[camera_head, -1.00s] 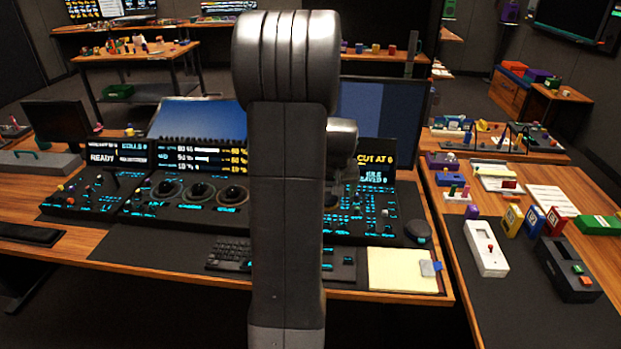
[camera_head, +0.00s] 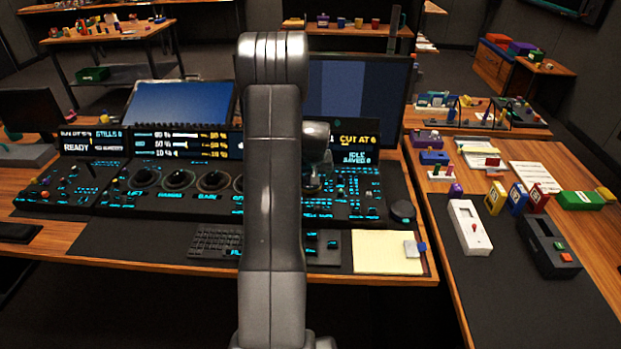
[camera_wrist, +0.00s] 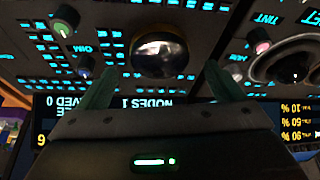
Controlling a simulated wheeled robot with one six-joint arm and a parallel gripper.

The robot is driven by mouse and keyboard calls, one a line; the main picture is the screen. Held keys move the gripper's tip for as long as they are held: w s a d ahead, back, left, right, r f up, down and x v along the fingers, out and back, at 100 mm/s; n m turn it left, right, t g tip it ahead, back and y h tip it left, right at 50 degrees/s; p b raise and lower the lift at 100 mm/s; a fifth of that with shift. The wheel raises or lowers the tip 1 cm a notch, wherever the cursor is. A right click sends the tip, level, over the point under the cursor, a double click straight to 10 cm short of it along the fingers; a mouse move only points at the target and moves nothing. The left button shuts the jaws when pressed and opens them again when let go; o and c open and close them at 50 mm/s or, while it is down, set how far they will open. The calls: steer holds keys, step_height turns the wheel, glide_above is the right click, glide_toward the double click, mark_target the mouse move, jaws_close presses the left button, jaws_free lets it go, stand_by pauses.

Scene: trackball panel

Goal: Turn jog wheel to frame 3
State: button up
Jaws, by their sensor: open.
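In the wrist view, my gripper (camera_wrist: 160,84) is open, with two green fingers spread apart over the control panel. A dark, shiny round dome (camera_wrist: 158,52), which looks like the jog wheel, lies between and beyond the fingertips; I see no contact. I cannot read any frame mark on it. A small screen (camera_head: 358,152) there reads "CUT AT 6", "IDLE" and "SAVED 0".
Near the dome are a green-capped knob (camera_wrist: 65,22), a pink-capped knob (camera_wrist: 260,38) and a ringed trackball (camera_wrist: 292,70). In the head view, a keyboard (camera_head: 215,241) and yellow notepad (camera_head: 385,252) lie in front of the panel. A dark puck (camera_head: 402,210) sits at its right.

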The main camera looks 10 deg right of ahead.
steer(key=shift+x, duration=1.55)
steer(key=shift+c, duration=0.5)
steer(key=c, duration=0.9)
steer(key=shift+f+m, duration=0.1)
steer(key=shift+m, duration=0.2)
